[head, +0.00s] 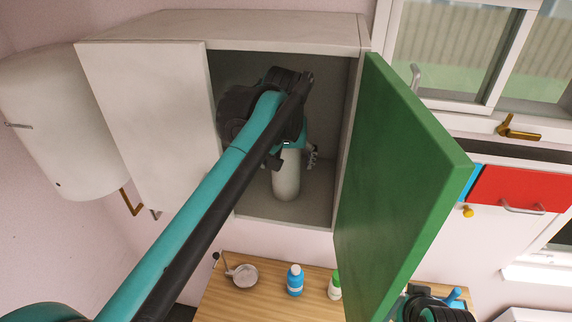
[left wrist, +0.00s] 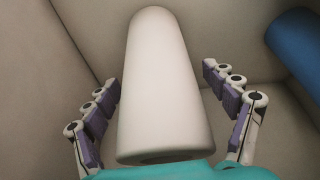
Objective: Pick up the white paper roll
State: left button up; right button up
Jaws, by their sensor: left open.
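The white paper roll (head: 286,178) stands upright inside the open wall cabinet, partly hidden by my left arm and wrist in the head view. In the left wrist view the roll (left wrist: 163,85) fills the middle, with one finger on each side of it. My left gripper (left wrist: 165,100) is open, its purple-padded fingers around the roll, with a visible gap on both sides. In the head view my left gripper (head: 295,157) is mostly hidden behind its own wrist. My right arm shows at the bottom right, but its fingers are hidden.
The green cabinet door (head: 405,175) stands open to the right of the opening. A blue object (left wrist: 297,45) lies right of the roll in the wrist view. Below, a wooden counter (head: 262,300) holds a small pan (head: 245,275), a blue bottle (head: 295,280) and a green-capped bottle (head: 335,287).

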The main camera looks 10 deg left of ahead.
pick_arm(q)
jog(key=shift+s, duration=0.15)
jog(key=shift+c, duration=0.7)
jog(key=shift+s, duration=0.1)
jog(key=c, duration=1.2)
jog(key=shift+r, duration=0.1)
jog(key=shift+c, duration=0.2)
